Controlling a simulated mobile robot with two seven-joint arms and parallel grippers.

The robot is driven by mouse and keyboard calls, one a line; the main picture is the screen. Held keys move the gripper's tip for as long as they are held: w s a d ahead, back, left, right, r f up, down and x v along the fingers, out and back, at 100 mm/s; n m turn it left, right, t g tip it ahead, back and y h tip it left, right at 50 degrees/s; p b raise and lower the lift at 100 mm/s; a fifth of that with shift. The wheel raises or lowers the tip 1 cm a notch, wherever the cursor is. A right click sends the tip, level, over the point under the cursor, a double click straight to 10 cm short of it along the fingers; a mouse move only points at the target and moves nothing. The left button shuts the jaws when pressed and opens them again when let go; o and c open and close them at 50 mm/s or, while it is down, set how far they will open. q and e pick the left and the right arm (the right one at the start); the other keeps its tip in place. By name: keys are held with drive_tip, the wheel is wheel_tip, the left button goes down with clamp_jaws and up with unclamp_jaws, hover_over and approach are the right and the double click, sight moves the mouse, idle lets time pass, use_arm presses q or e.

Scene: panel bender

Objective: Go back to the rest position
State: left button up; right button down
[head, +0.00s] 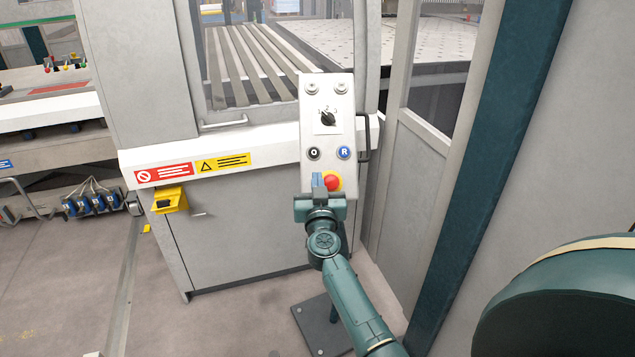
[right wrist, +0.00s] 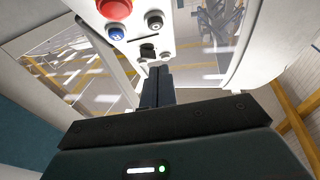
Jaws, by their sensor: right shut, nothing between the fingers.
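My right gripper (head: 318,182) is in front of the lower part of a grey control panel (head: 326,97) in the head view, close to a red button on a yellow base (head: 333,181). Its fingers are together with nothing between them. In the right wrist view the shut fingers (right wrist: 157,75) point at the panel face, with the red button (right wrist: 114,8) and blue button (right wrist: 116,32) at upper left. I cannot tell whether the fingertips touch the panel. My left gripper is not in view.
The panel bears a black selector (head: 328,118), a black button (head: 314,153) and a blue button (head: 344,153). A white machine cabinet (head: 230,235) stands behind it. A teal post (head: 478,170) rises at right. A yellow box (head: 170,199) is on the cabinet. Floor is open at lower left.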

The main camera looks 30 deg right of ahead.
idle(0.3)
drive_tip(key=s+a+f+n+y, duration=0.7)
drive_tip(key=s+a+f+y, duration=0.3)
drive_tip(key=s+a+f, duration=0.25)
drive_tip(key=s+a+f+g, duration=0.3)
drive_tip(key=s+f, duration=0.2)
drive_tip(key=s, duration=0.4)
drive_tip(key=s+a+f+n+g+y, duration=0.1)
drive_tip(key=s+a+f+g, duration=0.3)
drive_tip(key=s, duration=0.6)
drive_tip(key=shift+f+y, duration=0.3)
drive_tip(key=shift+f, duration=0.15)
